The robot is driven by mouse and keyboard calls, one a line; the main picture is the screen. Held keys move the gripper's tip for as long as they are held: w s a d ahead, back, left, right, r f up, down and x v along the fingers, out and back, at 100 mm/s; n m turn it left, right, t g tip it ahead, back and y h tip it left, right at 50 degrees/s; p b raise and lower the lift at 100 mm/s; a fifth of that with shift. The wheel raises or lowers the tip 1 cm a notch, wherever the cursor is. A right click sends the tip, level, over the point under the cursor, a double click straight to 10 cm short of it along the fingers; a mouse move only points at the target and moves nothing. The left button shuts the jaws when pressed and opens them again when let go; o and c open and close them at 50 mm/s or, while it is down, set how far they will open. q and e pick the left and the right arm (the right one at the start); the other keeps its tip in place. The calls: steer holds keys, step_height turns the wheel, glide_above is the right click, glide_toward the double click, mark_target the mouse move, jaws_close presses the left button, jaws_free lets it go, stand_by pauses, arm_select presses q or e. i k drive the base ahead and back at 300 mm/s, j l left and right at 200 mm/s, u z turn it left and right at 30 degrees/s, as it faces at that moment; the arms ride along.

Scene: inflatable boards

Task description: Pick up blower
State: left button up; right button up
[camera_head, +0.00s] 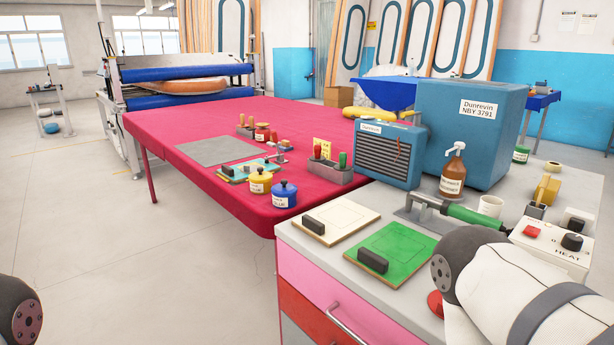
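A tool with a green handle (476,216) and a grey metal front end lies on the grey worktop at the right; it looks like a hot-air blower. Its metal end points left and rests by a grey metal stand (420,214). A white control box (552,244) marked HEAT, with a red switch and black knob, stands right of the handle. My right arm (510,290) crosses the lower right corner in front of the worktop, and its gripper is out of view. Only a dark joint of my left arm (18,312) shows at the lower left edge; its gripper is out of view.
A white mug (490,206), brown pump bottle (453,172), big blue box (468,130) and blue louvred unit (385,154) stand around the tool. White (345,212) and green (400,240) boards with black handles lie left. The red table (190,125) lies beyond; open floor is left.

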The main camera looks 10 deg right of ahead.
mark_target(447, 209)
steer(key=z, duration=1.2)
